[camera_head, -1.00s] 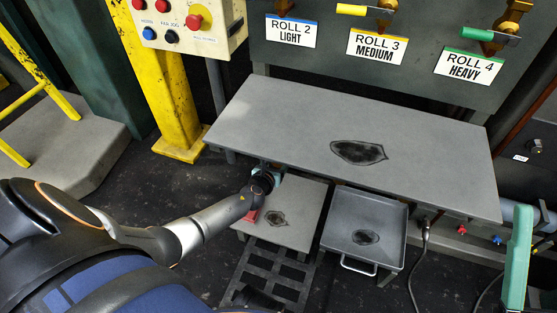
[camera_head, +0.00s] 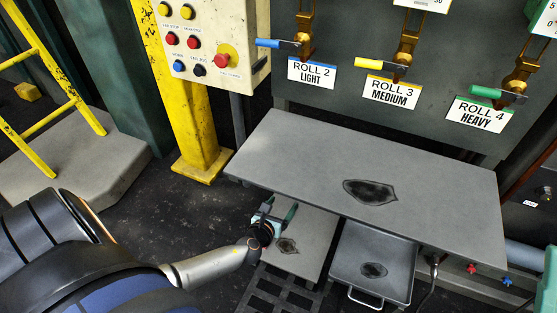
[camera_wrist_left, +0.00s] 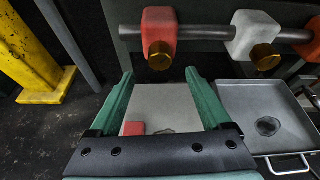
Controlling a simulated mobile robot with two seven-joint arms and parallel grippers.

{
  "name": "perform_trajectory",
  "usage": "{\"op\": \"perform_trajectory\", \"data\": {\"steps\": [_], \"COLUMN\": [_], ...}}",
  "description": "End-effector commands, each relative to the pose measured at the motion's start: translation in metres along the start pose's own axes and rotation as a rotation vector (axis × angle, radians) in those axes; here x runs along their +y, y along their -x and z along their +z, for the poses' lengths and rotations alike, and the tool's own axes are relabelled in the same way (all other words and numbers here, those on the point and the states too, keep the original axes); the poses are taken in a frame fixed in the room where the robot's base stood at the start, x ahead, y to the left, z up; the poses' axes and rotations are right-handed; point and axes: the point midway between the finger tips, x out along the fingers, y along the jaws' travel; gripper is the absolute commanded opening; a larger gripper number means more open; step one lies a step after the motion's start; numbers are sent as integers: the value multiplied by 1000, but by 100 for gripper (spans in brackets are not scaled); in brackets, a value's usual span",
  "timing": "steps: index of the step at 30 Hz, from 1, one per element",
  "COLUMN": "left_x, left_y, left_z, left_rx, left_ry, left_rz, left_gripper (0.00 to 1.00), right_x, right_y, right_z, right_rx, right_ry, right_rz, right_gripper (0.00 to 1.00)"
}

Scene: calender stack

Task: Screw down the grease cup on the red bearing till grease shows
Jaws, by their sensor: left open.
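In the left wrist view a red bearing block (camera_wrist_left: 160,22) sits on a grey horizontal shaft. A brass grease cup (camera_wrist_left: 160,60) hangs at its lower front. My left gripper (camera_head: 279,208) is at the front left edge of the grey table, above the lower plate. In the left wrist view its two green fingers (camera_wrist_left: 160,74) are spread apart with nothing between them. Their tips lie just below the red bearing's cup, one to each side in the picture. No grease can be made out. The table hides the bearings from the head view. My right gripper is out of view.
A white bearing (camera_wrist_left: 253,35) with its own brass cup stands right of the red one, and another red block (camera_wrist_left: 312,40) is farther right. The grey table (camera_head: 300,150) overhangs. A red block (camera_wrist_left: 133,128) lies on the plate (camera_wrist_left: 180,108) beside a tray (camera_wrist_left: 292,110).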

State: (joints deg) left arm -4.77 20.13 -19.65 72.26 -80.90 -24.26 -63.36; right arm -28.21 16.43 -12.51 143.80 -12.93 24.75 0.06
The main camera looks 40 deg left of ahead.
Motion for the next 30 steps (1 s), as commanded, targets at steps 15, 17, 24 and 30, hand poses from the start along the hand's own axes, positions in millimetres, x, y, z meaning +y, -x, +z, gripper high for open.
{"op": "perform_trajectory", "data": {"steps": [15, 17, 24, 30], "left_x": [0, 0, 0, 0], "left_y": [27, 27, 27, 41], "left_z": [0, 0, 0, 18], "left_rx": [0, 0, -1, -35], "left_ry": [1, 1, 3, 290], "left_rz": [0, 0, 0, 81], "left_gripper": [82, 82, 82, 82], "right_x": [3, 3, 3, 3], "right_y": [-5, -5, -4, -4], "right_z": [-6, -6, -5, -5], "right_rx": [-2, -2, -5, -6], "right_ry": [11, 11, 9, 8], "right_rz": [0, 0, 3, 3], "right_gripper": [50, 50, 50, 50]}}
